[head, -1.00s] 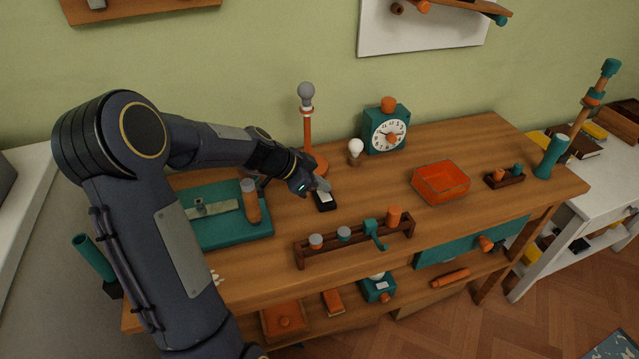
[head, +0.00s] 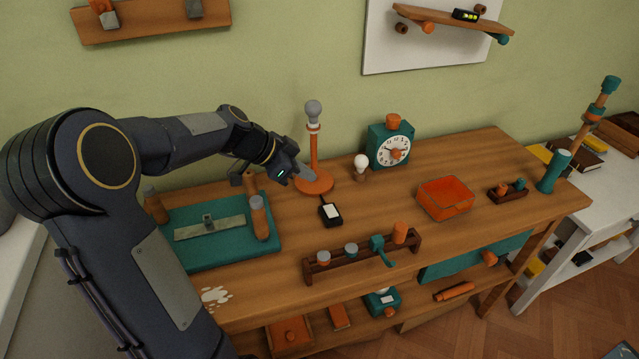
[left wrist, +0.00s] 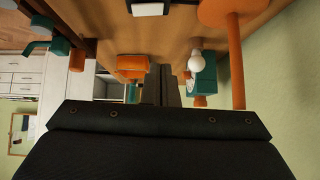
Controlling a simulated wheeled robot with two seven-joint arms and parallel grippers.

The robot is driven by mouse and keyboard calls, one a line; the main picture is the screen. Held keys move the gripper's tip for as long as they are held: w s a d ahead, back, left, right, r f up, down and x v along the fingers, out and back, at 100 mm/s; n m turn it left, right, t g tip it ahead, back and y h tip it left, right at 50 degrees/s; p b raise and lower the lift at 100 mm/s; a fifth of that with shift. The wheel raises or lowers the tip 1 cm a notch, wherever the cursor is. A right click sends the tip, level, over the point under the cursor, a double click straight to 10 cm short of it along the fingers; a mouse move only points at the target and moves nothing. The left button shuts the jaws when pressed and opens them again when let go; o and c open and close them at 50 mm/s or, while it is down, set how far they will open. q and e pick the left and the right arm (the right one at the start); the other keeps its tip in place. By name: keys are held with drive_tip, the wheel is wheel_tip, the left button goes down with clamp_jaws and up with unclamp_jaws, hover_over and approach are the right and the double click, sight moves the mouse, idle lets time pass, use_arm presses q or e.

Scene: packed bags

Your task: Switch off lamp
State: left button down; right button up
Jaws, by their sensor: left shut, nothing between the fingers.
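The lamp (head: 314,150) has an orange post and round base and a grey bulb on top that looks unlit. Its orange post (left wrist: 237,65) also shows in the left wrist view. A black switch with a white rocker (head: 330,213) lies on the bench in front of the lamp, and part of it shows at the top of the left wrist view (left wrist: 150,9). My left gripper (head: 307,174) is shut and empty, just above the bench by the lamp base and behind the switch. My right gripper is not in view.
A teal clock (head: 390,143) and a small white bulb on a brown base (head: 361,165) stand right of the lamp. A peg rack (head: 362,256) lies in front, an orange tray (head: 445,198) to the right, a teal board (head: 200,250) to the left. The bench between switch and tray is clear.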

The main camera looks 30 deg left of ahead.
use_arm(q)
drive_tip(key=shift+v, duration=1.4)
drive_tip(key=shift+w+a, duration=0.1)
drive_tip(key=s+d+r+n+p, duration=0.2)
drive_tip(key=s+d+r+p, duration=0.2)
drive_tip(key=s+d+r, duration=0.2)
drive_tip(key=s+d+n+y+p, duration=0.1)
drive_tip(key=s+d+n+p, duration=0.2)
drive_tip(key=s, duration=0.5)
drive_tip(key=s+d+n+g+p, duration=0.1)
drive_tip(key=s+d+n+p, duration=0.1)
drive_tip(key=s+d+n, duration=0.3)
drive_tip(key=s+d, duration=0.1)
drive_tip(key=s, duration=0.3)
drive_tip(key=shift+s+d+y+p, duration=0.25)
drive_tip(key=shift+s+y+p, duration=0.1)
drive_tip(key=shift+y+p, duration=0.05)
